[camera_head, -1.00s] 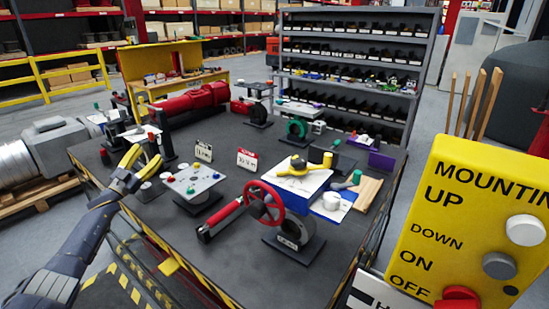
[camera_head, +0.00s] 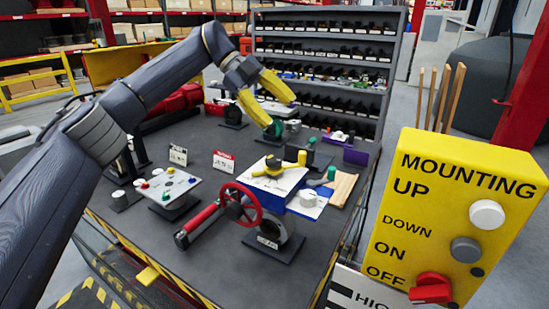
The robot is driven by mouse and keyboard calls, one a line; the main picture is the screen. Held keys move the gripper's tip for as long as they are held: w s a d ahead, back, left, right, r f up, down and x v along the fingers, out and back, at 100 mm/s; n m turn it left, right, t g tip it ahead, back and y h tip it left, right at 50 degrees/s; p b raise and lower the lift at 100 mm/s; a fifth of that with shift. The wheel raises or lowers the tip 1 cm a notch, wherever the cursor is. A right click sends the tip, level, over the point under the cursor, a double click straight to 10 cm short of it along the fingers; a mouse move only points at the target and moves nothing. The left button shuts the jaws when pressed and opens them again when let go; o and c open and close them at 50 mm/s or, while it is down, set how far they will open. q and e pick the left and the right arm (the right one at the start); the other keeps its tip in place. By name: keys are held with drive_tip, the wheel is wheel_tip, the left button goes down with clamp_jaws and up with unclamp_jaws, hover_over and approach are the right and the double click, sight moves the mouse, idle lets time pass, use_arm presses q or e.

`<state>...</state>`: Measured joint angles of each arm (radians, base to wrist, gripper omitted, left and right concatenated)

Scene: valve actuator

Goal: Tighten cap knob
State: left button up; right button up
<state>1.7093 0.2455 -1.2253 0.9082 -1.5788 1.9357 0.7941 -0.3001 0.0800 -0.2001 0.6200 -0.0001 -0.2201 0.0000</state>
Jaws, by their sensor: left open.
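My left gripper (camera_head: 281,112) is open and empty, its two yellow fingers spread and pointing down to the right. It is raised above the back half of the workbench and appears apart from everything on it. A valve actuator (camera_head: 280,184) with a white top and blue side stands on the right half of the bench. A yellow handle-like knob (camera_head: 268,170) lies on its top, with a yellow cylinder (camera_head: 302,157) behind. A white round cap (camera_head: 308,197) sits at its front right. I cannot tell which part is the cap knob. My right gripper is out of view.
A red handwheel (camera_head: 240,205) on a valve stands at the bench front. A plate with coloured knobs (camera_head: 167,186) is to its left. A yellow control box (camera_head: 455,215) fills the right foreground. Dark bench top (camera_head: 205,260) is clear at the front.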

use_arm(q)
wheel_tip(320, 180, up, 2)
drive_tip(key=s+y, duration=0.3)
drive_tip(key=y, duration=0.1)
drive_tip(key=n+t+y, duration=0.3)
drive_tip(key=y, duration=0.2)
approach(273, 158)
wheel_tip(273, 158, down, 10)
drive_tip(key=shift+w+r, duration=0.1)
drive_tip(key=shift+w, duration=0.1)
idle(0.4)
drive_tip(key=c, duration=1.3)
